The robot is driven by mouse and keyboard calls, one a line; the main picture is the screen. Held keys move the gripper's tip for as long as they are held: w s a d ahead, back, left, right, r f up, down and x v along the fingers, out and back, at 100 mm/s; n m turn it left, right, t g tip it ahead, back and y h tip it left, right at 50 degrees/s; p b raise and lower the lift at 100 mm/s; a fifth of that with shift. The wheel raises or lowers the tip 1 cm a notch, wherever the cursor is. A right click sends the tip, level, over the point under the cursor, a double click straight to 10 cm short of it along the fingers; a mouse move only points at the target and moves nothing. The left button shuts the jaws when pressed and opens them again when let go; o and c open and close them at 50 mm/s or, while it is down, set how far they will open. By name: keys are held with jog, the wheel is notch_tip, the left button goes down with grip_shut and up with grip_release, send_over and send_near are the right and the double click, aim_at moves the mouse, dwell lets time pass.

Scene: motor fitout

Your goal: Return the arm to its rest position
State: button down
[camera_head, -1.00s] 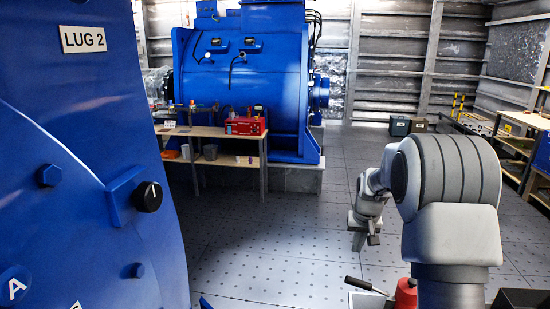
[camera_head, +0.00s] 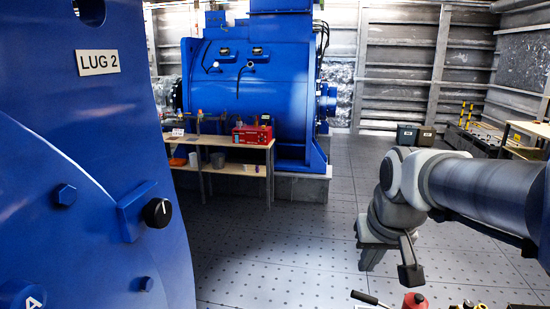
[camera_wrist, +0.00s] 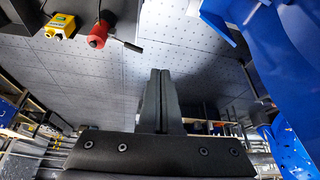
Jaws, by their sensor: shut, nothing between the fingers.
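My arm reaches in from the right in the head view, with its end hanging down over the open floor. My gripper (camera_head: 371,258) points down there, clear of everything around it. In the wrist view my gripper (camera_wrist: 159,75) has its two dark fingers pressed together, with nothing between them.
A big blue housing (camera_head: 90,150) marked LUG 2, with a black knob (camera_head: 158,212), stands close at left. A blue motor (camera_head: 250,90) and a workbench (camera_head: 226,141) with a red case (camera_head: 252,134) are behind. The middle floor is clear.

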jog(key=s+a+p, duration=0.1)
jog(key=s+a, duration=0.1)
jog(key=s, duration=1.1)
jog(key=shift+s+n+t, duration=0.15)
jog(key=shift+n+t, duration=0.25)
jog(key=shift+a+r, duration=0.1)
jog(key=shift+a, duration=0.15)
